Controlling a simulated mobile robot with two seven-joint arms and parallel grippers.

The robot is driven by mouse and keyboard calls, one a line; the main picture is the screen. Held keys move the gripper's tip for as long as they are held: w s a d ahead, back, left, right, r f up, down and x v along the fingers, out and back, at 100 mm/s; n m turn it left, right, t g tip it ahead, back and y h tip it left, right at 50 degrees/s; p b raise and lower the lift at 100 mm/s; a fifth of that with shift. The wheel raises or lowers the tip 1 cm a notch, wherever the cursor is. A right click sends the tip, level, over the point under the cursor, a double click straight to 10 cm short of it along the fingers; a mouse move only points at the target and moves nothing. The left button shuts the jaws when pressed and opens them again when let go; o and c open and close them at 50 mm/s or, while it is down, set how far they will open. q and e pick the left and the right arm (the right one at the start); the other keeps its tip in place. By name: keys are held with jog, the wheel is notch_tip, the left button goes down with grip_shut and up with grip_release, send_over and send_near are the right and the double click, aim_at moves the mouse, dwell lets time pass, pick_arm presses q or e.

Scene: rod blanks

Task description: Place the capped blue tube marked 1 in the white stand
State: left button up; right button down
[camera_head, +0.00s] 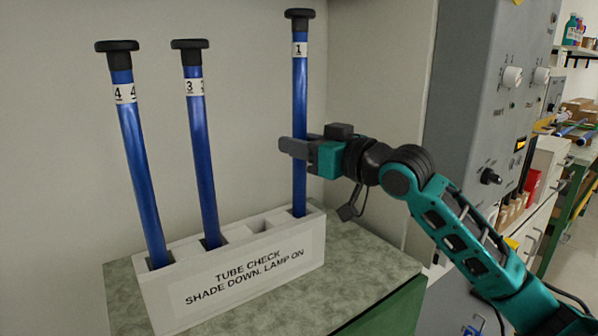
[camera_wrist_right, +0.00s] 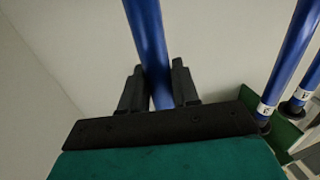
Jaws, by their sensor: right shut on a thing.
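The capped blue tube marked 1 (camera_head: 299,90) stands about upright at the right end of the white stand (camera_head: 245,277) in the head view. Its lower end meets the rightmost opening of the stand; how deep it sits I cannot tell. My right gripper (camera_head: 291,149) is shut on this tube around the middle of its length. In the right wrist view the fingers (camera_wrist_right: 158,70) lie on both sides of the blue tube (camera_wrist_right: 148,35). My left gripper is not in view.
Blue capped tubes marked 4 (camera_head: 139,165) and 3 (camera_head: 202,150) lean in the stand's left openings. An empty opening (camera_head: 256,226) lies between tube 3 and tube 1. A grey cabinet with knobs (camera_head: 480,120) stands to the right, behind my right arm. Free counter (camera_head: 355,262) lies right of the stand.

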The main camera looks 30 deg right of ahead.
aim_at(305, 165)
notch_tip(305, 165, down, 4)
jog(key=shift+r+b, duration=0.2)
jog(key=shift+b, duration=0.25)
jog(key=shift+w+f, duration=0.1)
jog(key=shift+f, duration=0.35)
jog(key=c, duration=0.8)
grip_release()
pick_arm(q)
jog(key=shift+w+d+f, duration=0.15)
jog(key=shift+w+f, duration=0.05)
